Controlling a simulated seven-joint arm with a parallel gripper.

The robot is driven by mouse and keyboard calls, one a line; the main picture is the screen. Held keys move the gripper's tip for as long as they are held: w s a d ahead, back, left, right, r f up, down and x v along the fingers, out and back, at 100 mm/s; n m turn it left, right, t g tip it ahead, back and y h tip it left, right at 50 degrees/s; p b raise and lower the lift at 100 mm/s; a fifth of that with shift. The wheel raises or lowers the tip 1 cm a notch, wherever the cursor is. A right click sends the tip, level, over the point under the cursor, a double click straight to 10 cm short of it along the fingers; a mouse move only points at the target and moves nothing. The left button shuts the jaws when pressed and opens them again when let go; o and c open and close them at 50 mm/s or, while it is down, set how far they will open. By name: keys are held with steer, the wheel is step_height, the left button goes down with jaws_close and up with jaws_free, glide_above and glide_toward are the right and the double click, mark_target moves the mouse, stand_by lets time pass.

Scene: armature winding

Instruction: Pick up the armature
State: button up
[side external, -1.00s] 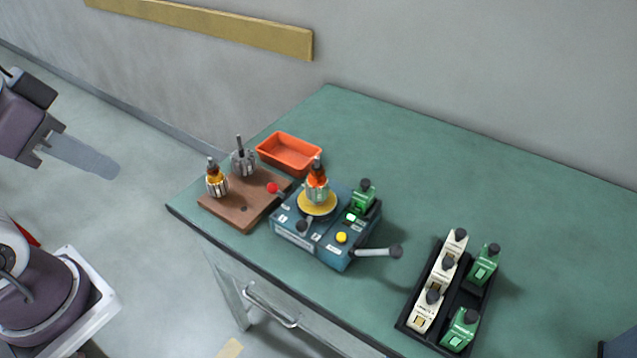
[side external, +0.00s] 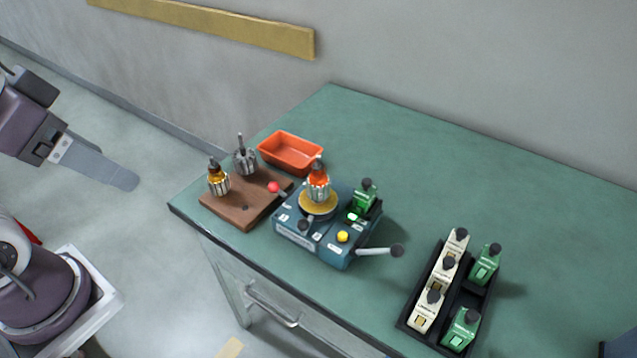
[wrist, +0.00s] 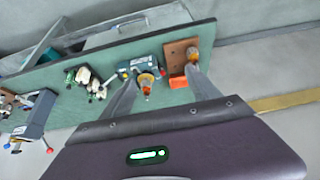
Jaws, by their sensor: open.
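One armature (side external: 318,183) with orange-red winding stands upright on the round yellow plate of the blue winding machine (side external: 312,246); it also shows in the wrist view (wrist: 146,84). A second armature (side external: 218,181) with amber winding and a bare grey one (side external: 245,160) stand on the brown wooden block (side external: 238,213). My gripper (side external: 128,180) is off the table at the far left, well apart from all the armatures and empty. In the wrist view my gripper (wrist: 161,76) shows two spread fingers.
An orange tray (side external: 291,153) sits behind the block. A black rack (side external: 437,312) with white and green tools stands at the right. The machine's black-knobbed crank (side external: 385,251) sticks out to the right.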

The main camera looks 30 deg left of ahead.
steer(key=n+g, duration=0.6)
steer(key=n, duration=1)
glide_above(318, 165)
step_height(318, 165, down, 12)
steer(key=shift+w+f, duration=0.1)
steer(key=shift+w, duration=0.05)
step_height(318, 165, down, 8)
steer(key=shift+w+a+r, duration=0.1)
jaws_close()
